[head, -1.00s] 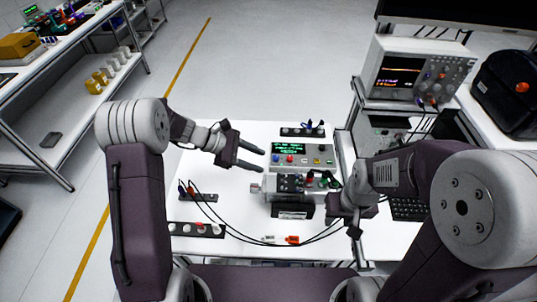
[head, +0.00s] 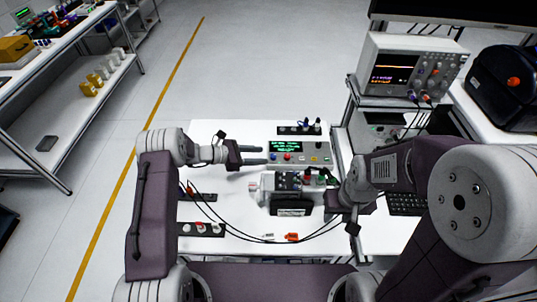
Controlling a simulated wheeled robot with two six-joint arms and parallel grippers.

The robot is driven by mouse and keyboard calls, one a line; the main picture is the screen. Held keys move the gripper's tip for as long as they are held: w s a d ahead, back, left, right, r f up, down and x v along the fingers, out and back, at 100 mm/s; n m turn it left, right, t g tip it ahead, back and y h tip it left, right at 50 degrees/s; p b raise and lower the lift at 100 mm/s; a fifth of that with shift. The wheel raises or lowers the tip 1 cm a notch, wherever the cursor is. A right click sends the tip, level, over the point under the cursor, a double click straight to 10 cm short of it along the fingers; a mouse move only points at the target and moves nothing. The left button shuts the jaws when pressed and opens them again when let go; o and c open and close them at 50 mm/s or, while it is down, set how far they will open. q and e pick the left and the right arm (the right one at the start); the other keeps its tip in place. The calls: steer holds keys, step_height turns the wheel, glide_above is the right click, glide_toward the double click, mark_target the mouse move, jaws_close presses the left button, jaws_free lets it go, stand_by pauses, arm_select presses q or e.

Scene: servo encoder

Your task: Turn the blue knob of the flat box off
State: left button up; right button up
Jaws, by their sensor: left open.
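The flat box (head: 318,159) lies on the white table, with a lit green display on its face. The blue knob (head: 275,157) is small and sits at the left of the lower row, under the display, left of a red knob (head: 288,157). Its turn position is too small to read. My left gripper (head: 265,155) is open and empty, its two fingers pointing right at the box's left end, with the tips close to the blue knob; contact cannot be told. My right gripper (head: 346,217) is at the table's right edge, its fingers too dark and small to read.
A grey and black motor unit (head: 290,190) with cables stands just in front of the box. A dark strip with plugs (head: 299,129) lies behind it. Black cables loop across the front of the table. An oscilloscope (head: 410,68) stands on the right bench.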

mark_target(272, 156)
arm_select(q)
steer(key=x, duration=0.4)
steer(key=shift+w+d+f, duration=0.1)
steer(key=shift+d+f, duration=0.05)
steer(key=shift+d, duration=0.05)
jaws_close()
steer(key=shift+r+n+t+p, duration=0.35)
steer(key=shift+n+t+p, duration=0.15)
steer(key=shift+p, duration=0.45)
steer(key=shift+s+d+n+t+y+p, duration=0.1)
steer(key=shift+s+n+t+y+p, duration=0.15)
steer(key=shift+n+t+y, duration=0.2)
steer(key=shift+f+n+t+y, duration=0.25)
steer(key=shift+n+t+y, duration=0.6)
steer(key=shift+n+t, duration=0.45)
jaws_free()
steer(key=shift+s, duration=0.1)
